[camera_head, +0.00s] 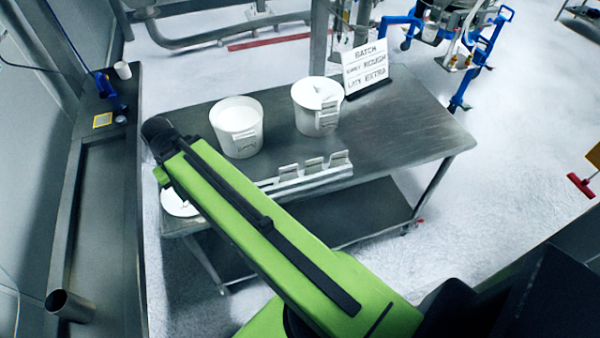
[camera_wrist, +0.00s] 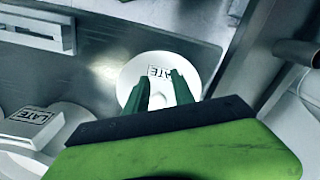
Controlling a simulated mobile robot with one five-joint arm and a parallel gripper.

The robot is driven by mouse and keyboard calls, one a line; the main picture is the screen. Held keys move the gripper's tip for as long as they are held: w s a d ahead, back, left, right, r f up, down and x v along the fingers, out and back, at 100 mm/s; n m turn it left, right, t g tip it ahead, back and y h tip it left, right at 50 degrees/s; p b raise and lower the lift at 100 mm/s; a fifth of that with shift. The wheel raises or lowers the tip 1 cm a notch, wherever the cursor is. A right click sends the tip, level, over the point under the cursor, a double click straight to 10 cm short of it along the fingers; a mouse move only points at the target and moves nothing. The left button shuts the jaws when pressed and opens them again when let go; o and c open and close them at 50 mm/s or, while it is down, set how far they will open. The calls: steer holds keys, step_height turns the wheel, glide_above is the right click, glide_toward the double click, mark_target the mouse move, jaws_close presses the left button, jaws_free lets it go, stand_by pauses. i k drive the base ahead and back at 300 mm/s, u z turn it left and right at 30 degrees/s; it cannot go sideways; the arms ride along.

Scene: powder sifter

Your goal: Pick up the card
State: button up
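In the head view the disc (camera_head: 176,206) is at the table's left end, partly behind my arm, and the fingers are hidden. Several small pale cards (camera_head: 313,165) stand in a white rack (camera_head: 300,180) at the table's front edge.
Two white buckets, one open (camera_head: 237,140) and one lidded (camera_head: 303,122), stand on the metal table (camera_head: 400,130). A lettered sign (camera_head: 366,68) stands behind them. A side counter (camera_head: 110,200) runs along the left. The table's right part is clear.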

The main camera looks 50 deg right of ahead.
mark_target(314, 166)
steer(key=u, duration=0.1)
steer(key=k, duration=1.1)
steer(key=u, duration=0.65)
steer(key=i, duration=1)
steer(key=u, duration=0.05)
